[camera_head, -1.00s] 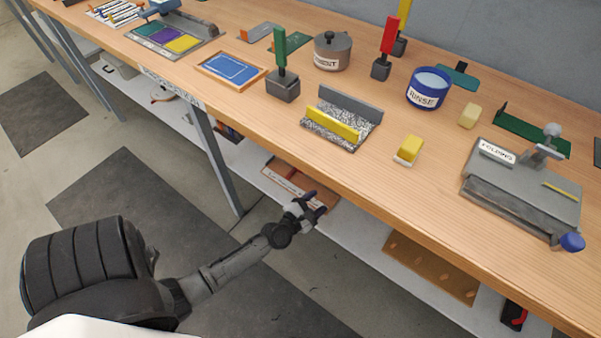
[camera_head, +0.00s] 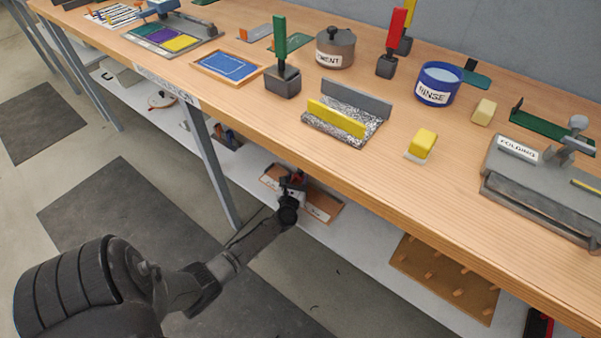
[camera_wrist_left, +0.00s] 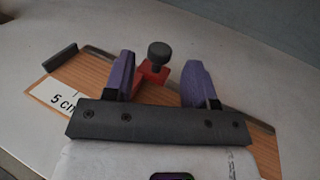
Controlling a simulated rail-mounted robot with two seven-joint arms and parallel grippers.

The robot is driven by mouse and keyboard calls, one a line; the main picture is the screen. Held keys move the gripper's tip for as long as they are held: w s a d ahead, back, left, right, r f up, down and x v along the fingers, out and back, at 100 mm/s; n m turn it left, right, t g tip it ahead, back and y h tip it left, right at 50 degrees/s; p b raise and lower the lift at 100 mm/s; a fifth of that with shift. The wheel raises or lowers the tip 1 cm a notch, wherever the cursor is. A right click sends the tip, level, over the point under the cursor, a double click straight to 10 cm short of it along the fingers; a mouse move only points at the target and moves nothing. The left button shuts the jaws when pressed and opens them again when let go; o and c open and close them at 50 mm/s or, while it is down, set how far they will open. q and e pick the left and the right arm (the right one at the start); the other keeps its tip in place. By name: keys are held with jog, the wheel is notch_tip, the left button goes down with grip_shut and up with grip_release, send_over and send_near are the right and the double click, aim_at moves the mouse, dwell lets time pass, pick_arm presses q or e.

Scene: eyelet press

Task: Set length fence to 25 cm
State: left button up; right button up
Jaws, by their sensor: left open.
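The length fence is a wooden board (camera_head: 324,207) on the lower shelf under the bench. In the left wrist view the board (camera_wrist_left: 100,68) has a white label (camera_wrist_left: 56,94), on which "5 cm" can be read, and a dark end stop (camera_wrist_left: 60,56) at its left. A red slider (camera_wrist_left: 150,76) with a dark round knob (camera_wrist_left: 160,51) stands on the board. My left gripper (camera_head: 292,182) is over the board. In the wrist view its purple fingers (camera_wrist_left: 159,78) are open, one each side of the slider and knob. Contact cannot be told. My right gripper is not in view.
The bench top's front edge (camera_head: 330,190) runs above the shelf (camera_head: 355,250). A grey bench leg (camera_head: 215,165) stands left of my arm. A pegged board (camera_head: 445,275) lies to the right on the shelf. A FOLDING press (camera_head: 530,190) and a RINSE pot (camera_head: 438,84) stand on top.

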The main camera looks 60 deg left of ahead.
aim_at(300, 173)
pick_arm(q)
jog(key=shift+b+x, duration=0.7)
jog(key=shift+x, duration=1.65)
jog(key=shift+c, duration=0.3)
grip_shut()
